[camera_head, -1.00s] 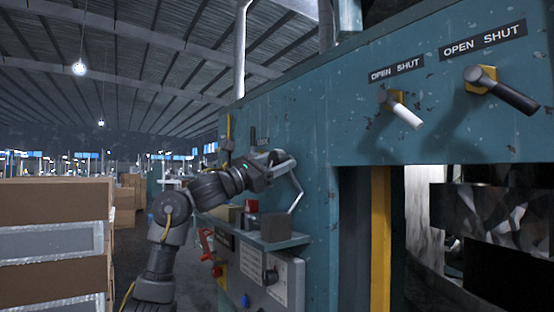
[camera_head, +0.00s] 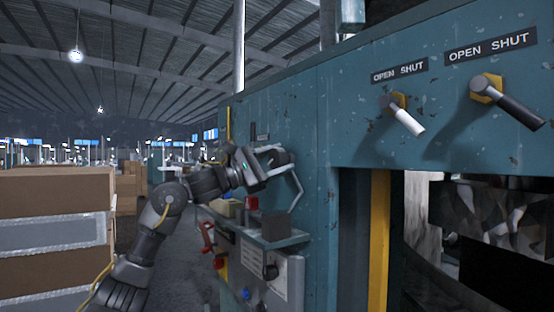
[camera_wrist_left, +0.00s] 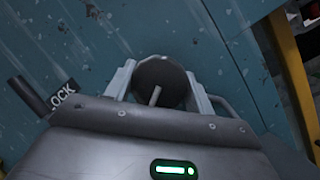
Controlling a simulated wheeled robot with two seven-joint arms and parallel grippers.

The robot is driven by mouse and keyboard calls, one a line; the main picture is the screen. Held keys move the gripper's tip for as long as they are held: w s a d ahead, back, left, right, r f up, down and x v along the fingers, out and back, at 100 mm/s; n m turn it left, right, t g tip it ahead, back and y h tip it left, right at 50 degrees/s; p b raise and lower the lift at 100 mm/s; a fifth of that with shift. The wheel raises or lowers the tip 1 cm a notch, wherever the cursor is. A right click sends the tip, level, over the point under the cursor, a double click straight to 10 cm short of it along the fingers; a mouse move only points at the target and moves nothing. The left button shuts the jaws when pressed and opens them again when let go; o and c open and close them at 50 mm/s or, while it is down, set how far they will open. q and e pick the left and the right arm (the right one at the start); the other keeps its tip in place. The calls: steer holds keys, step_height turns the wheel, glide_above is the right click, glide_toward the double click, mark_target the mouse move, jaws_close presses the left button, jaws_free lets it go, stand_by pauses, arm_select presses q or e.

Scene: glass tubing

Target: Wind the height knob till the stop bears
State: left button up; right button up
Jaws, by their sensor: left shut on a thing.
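The height knob (camera_wrist_left: 160,76) is a dark round disc with a small pale pin standing on its face, in the left wrist view. My left gripper (camera_wrist_left: 158,88) has one light grey finger on each side of the knob and is shut on it. In the head view my left gripper (camera_head: 276,160) is at the teal machine's face, where the knob (camera_head: 284,158) is largely hidden by it. The knob's stop cannot be made out. My right gripper is not in view.
A bent grey bar (camera_head: 298,190) stands close beside my left gripper. Below are a small shelf (camera_head: 282,241) with blocks and a control box (camera_head: 283,280). A lever marked LOCK (camera_wrist_left: 30,97) is left of the knob. Two OPEN SHUT levers (camera_head: 407,115) (camera_head: 508,102) are at upper right.

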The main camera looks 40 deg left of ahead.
arm_select(q)
steer(key=o, duration=1)
steer(key=shift+c, duration=0.2)
steer(key=shift+s+a+f+b, duration=0.2)
steer(key=shift+s+b, duration=0.05)
steer(key=shift+b, duration=0.05)
steer(key=b+v, duration=0.5)
steer(key=v, duration=0.5)
steer(key=shift+s+r, duration=0.1)
steer(key=shift+s, duration=0.05)
